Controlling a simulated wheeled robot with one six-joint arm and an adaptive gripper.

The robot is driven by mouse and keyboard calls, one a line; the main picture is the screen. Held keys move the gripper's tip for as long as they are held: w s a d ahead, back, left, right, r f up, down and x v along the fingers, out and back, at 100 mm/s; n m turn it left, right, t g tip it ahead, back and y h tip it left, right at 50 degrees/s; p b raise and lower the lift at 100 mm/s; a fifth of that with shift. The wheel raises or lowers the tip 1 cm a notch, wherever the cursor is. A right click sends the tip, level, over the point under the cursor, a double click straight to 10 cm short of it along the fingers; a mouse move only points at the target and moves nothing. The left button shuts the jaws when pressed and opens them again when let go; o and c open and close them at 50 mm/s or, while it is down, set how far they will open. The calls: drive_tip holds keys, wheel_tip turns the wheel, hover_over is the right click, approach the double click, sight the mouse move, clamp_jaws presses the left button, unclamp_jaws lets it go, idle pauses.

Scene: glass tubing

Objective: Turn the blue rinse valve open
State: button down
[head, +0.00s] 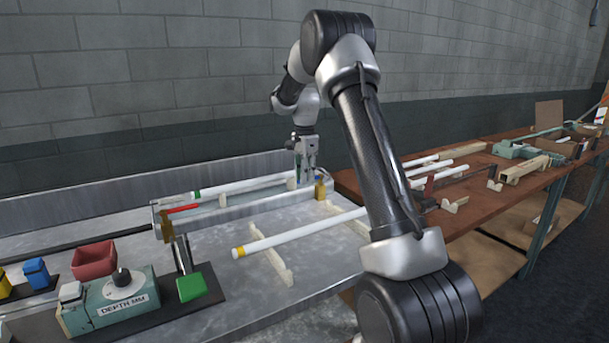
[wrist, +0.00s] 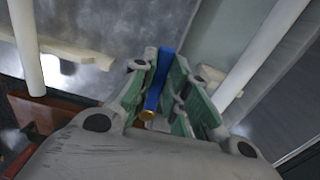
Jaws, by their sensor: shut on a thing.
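The blue rinse valve's handle (wrist: 158,82) is a narrow blue bar between my fingers in the wrist view, with a round brass-coloured piece at its near end. My gripper (wrist: 165,72) is shut on this handle, with green pads on both sides of it. In the head view my gripper (head: 306,172) points down at the right end of the metal trough, just above and left of a small brass valve body (head: 320,190). The handle is too small or hidden to make out clearly in the head view.
A red lever (head: 182,209) sits near the left end of the trough. White tubes (head: 300,232) rest on pale supports (head: 275,262). A green depth box (head: 110,300), a red bin (head: 94,260) and a green block (head: 192,287) stand at front left. A wooden bench (head: 510,200) adjoins at right.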

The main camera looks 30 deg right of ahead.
drive_tip(key=s+d+n, duration=0.6)
drive_tip(key=n, duration=1.1)
drive_tip(key=shift+d, duration=0.35)
drive_tip(key=shift+w+r, duration=0.1)
drive_tip(key=c, duration=1.4)
unclamp_jaws()
